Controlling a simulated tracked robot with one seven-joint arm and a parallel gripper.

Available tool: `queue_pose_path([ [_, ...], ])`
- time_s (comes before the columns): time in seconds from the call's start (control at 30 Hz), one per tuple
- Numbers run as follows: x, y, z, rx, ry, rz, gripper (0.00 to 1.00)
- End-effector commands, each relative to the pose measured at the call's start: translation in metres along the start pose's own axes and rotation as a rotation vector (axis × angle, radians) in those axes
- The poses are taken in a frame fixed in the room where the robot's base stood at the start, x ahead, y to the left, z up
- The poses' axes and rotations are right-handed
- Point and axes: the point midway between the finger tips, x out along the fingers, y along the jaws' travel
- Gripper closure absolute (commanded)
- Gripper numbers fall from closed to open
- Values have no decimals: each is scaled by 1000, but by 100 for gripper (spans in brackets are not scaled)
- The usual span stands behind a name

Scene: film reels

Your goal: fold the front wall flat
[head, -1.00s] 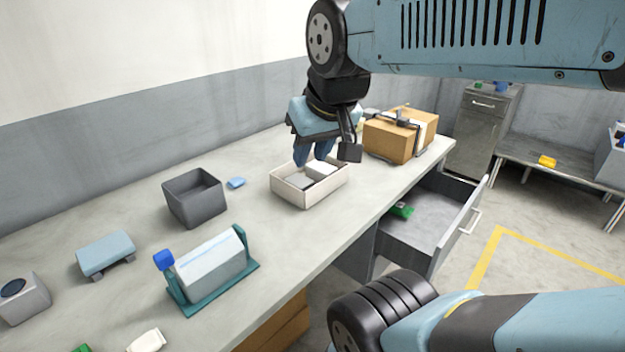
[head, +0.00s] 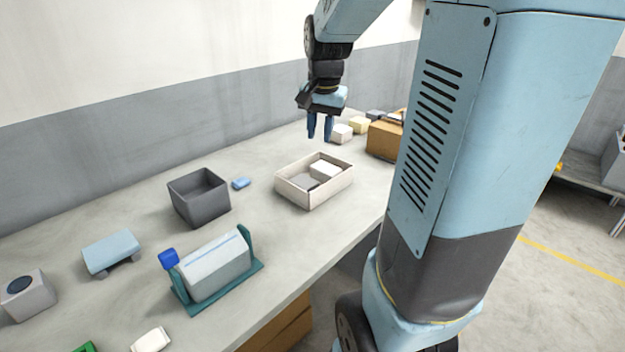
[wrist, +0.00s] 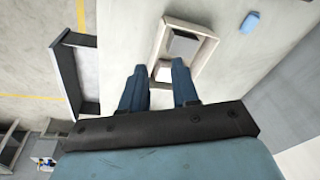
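A cream open-topped box (head: 290,193) stands on the bench, its walls upright, including the wall toward the bench's front edge. A white block (head: 325,170) and a flat grey piece (head: 304,181) lie in it. The box also shows in the wrist view (wrist: 207,56), beyond my fingertips. My gripper (head: 320,137) points down above the bench, behind the box in the head view, and touches nothing that I can see. Its two blue fingers are apart with nothing between them, as the wrist view also shows (wrist: 159,66).
A dark grey bin (head: 184,211), a small blue block (head: 241,183) and a teal stand with a pale block (head: 215,268) are left of the box. A cardboard box (head: 384,140) stands behind right. An open drawer (wrist: 91,108) shows in the wrist view. My arm hides the right side.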

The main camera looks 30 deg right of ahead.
Motion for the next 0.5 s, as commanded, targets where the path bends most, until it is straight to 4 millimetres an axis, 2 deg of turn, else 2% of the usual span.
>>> queue_pose_path([
  [0.03,12,1,-14,48,-19,16,70],
  [0.2,51,6,-54,217,-69,64,70],
  [0.33,79,12,-79,330,-97,97,70],
  [0.5,104,19,-99,427,-121,128,70],
])
